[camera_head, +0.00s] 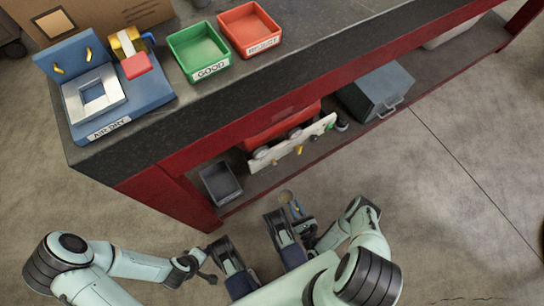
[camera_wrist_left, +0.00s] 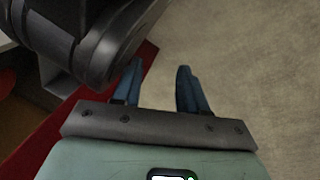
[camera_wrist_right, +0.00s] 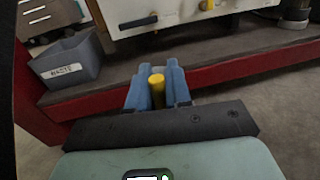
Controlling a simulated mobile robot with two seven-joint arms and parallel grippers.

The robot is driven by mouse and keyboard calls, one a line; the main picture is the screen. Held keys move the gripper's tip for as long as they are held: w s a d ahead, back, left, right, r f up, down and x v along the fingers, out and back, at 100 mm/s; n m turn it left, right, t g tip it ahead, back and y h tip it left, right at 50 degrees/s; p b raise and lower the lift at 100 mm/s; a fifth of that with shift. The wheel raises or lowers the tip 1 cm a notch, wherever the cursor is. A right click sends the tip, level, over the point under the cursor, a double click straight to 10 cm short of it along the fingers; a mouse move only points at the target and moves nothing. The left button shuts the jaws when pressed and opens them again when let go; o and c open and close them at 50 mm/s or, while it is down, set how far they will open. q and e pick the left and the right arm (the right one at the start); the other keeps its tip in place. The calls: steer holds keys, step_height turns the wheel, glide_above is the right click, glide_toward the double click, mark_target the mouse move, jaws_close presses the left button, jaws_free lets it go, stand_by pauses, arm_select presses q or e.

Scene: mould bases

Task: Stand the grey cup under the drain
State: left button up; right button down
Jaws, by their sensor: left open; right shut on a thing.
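My right gripper (camera_head: 296,211) is low in front of the bench's lower shelf. It is shut on a yellow-handled thing (camera_wrist_right: 158,88); in the head view a small round grey-tan part (camera_head: 286,197) shows by its fingertips. I cannot tell whether this is the grey cup. A white panel (camera_head: 283,152) with knobs and a yellow fitting (camera_head: 299,151) stands on the shelf before a red body; which fitting is the drain is unclear. A small dark grey round thing (camera_head: 342,123) sits right of the panel. My left gripper (camera_wrist_left: 157,80) is open and empty above the floor.
A grey metal box (camera_head: 380,92) stands further right on the shelf. The red shelf edge (camera_wrist_right: 230,72) lies ahead of my right gripper. GOOD (camera_head: 198,50) and REJECT (camera_head: 250,28) trays are on the benchtop.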

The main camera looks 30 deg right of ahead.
steer(key=w+b, duration=0.1)
steer(key=w, duration=0.4)
steer(key=w+d+b, duration=0.1)
steer(key=w, duration=1.1)
steer(key=shift+d+b, duration=0.2)
steer(key=shift+b, duration=0.2)
arm_select(q)
steer(key=s+f+g, duration=0.2)
steer(key=s+f, duration=0.2)
steer(key=s, duration=0.2)
steer(key=shift+a, duration=0.4)
arm_select(e)
steer(key=shift+s, duration=0.15)
steer(key=shift+f, duration=0.1)
steer(key=c, duration=1.1)
jaws_free()
steer(key=shift+f, duration=0.1)
arm_select(q)
steer(key=shift+s+f, duration=0.1)
steer(key=shift+s, duration=0.15)
arm_select(e)
steer(key=shift+o, duration=0.2)
arm_select(q)
steer(key=shift+w, duration=0.1)
